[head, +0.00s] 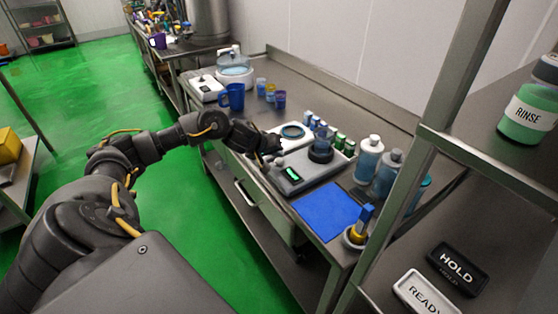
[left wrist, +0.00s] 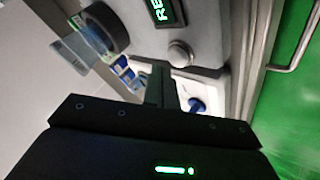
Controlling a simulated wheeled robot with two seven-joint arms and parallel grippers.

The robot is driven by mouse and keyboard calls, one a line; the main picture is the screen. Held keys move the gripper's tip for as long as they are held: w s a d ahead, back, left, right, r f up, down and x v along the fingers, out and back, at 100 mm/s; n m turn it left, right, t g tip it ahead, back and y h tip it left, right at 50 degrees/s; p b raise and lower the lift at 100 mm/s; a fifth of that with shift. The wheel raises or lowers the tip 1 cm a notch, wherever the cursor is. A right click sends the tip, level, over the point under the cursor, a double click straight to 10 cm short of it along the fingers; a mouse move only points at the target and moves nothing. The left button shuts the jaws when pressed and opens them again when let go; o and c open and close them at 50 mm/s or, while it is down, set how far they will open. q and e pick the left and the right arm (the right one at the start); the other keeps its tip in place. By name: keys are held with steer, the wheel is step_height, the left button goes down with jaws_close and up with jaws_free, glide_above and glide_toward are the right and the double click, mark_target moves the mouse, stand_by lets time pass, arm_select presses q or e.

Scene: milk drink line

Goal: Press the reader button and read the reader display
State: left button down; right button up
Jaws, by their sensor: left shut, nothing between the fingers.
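The reader (head: 318,180) is a grey box on the steel bench, with a dark round well (head: 320,152) on top holding a bluish vessel. Its small green-lit display (head: 292,175) is too small to read in the head view. In the left wrist view the display (left wrist: 166,11) is cut off by the frame edge, and green letters starting "RE" show. The round grey reader button (left wrist: 180,54) is beside the display. My left gripper (left wrist: 160,82) is shut and empty, its fingertips close to the button; I cannot tell whether they touch. It also shows in the head view (head: 274,148).
A blue mat (head: 329,209) lies right of the reader, with bottles (head: 368,160) behind. Small capped vials (head: 340,141) stand behind the reader. A blue jug (head: 233,97) and small cups are farther left. A steel shelf post (head: 432,140) rises at right.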

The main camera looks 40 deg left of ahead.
mark_target(277, 162)
arm_select(q)
steer(key=shift+f, duration=0.35)
steer(key=shift+f, duration=0.5)
stand_by(0.6)
stand_by(0.3)
steer(key=shift+r+p, duration=0.85)
steer(key=shift+p, duration=0.65)
step_height(277, 162, up, 5)
steer(key=p, duration=0.6)
steer(key=shift+r+p, duration=0.1)
steer(key=shift+p, duration=0.3)
